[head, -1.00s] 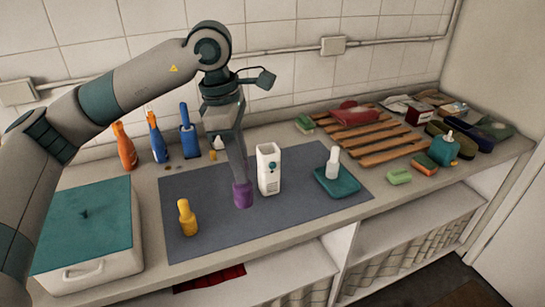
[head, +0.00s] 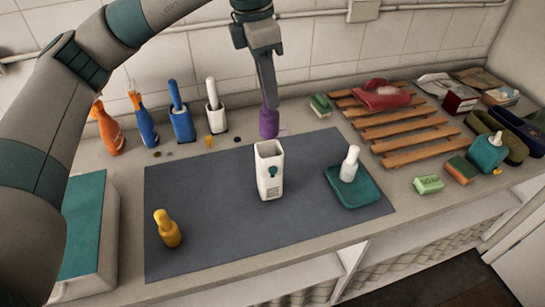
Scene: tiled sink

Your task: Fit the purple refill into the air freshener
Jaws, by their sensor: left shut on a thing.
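The white air freshener (head: 269,172) stands upright on the grey mat, its open top facing up and a teal button on its front. My left gripper (head: 267,100) points down and is shut on the purple refill (head: 269,124). In the picture the refill is just above and behind the air freshener's open top, apart from it. How high it is above the mat is hard to tell. My right gripper is not in view.
A teal tray (head: 366,194) with a white bottle (head: 349,164) is to the right. Several bottles and brushes line the wall, and a wooden rack (head: 405,128) lies back right.

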